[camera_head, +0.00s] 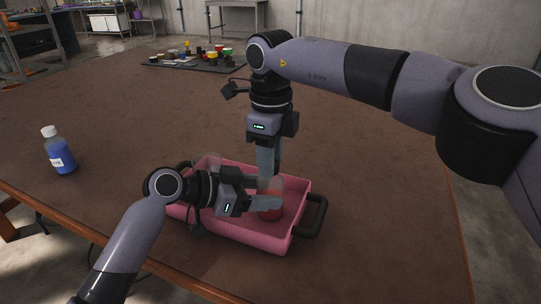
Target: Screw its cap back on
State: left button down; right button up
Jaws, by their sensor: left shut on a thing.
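A pink tray (262,236) with black handles sits near the table's front edge. In it stands a clear container with red contents (271,212), partly hidden by my grippers. My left gripper (268,203) reaches in level from the left and is shut on this container. My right gripper (269,172) points straight down just above the container's top. I cannot tell whether its fingers are apart or hold a cap. No cap shows clearly at the container's top.
A blue-filled bottle (61,153) with a white cap stands upright on the brown table (376,190) at the left. A dark mat (163,65) with several small coloured items lies at the back. The table right of the tray is clear.

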grip_shut()
jog(key=shift+m, duration=0.9)
jog(key=o, duration=1)
grip_release()
jog(key=shift+c, duration=0.2)
jog(key=shift+r, duration=0.1)
notch_tip(320, 180, up, 7)
jog(key=shift+r, duration=0.2)
pick_arm(q)
jog(key=shift+c, duration=1.1)
grip_release()
